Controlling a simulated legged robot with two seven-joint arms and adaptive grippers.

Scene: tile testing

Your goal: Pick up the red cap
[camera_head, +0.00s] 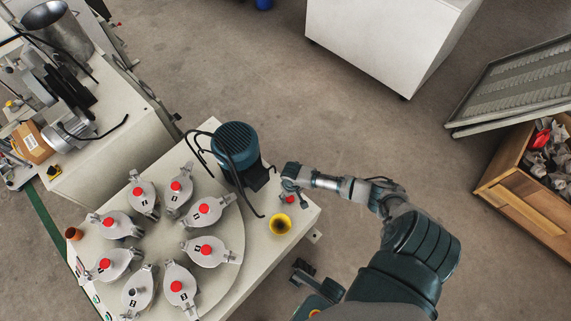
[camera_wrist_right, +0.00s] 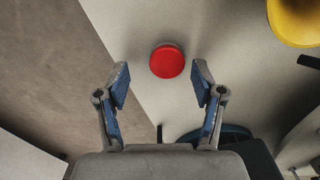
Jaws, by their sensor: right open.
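The red cap (camera_wrist_right: 167,61) is a small round disc on the pale table top in the right wrist view. In the head view the red cap (camera_head: 290,199) shows small beside my right gripper (camera_head: 291,184), near the table's right side. In the right wrist view my right gripper (camera_wrist_right: 161,84) is open, with its blue-padded fingers spread wide and nothing between them. The cap appears just beyond the fingertips, roughly centred between them. I cannot tell the exact height of the gripper above it.
A yellow cup (camera_head: 280,224) stands close to the cap, and shows in the wrist view (camera_wrist_right: 298,20). A dark blue motor (camera_head: 236,147) with black cables stands to the left. A round plate (camera_head: 155,240) carries several grey clamps with red knobs.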

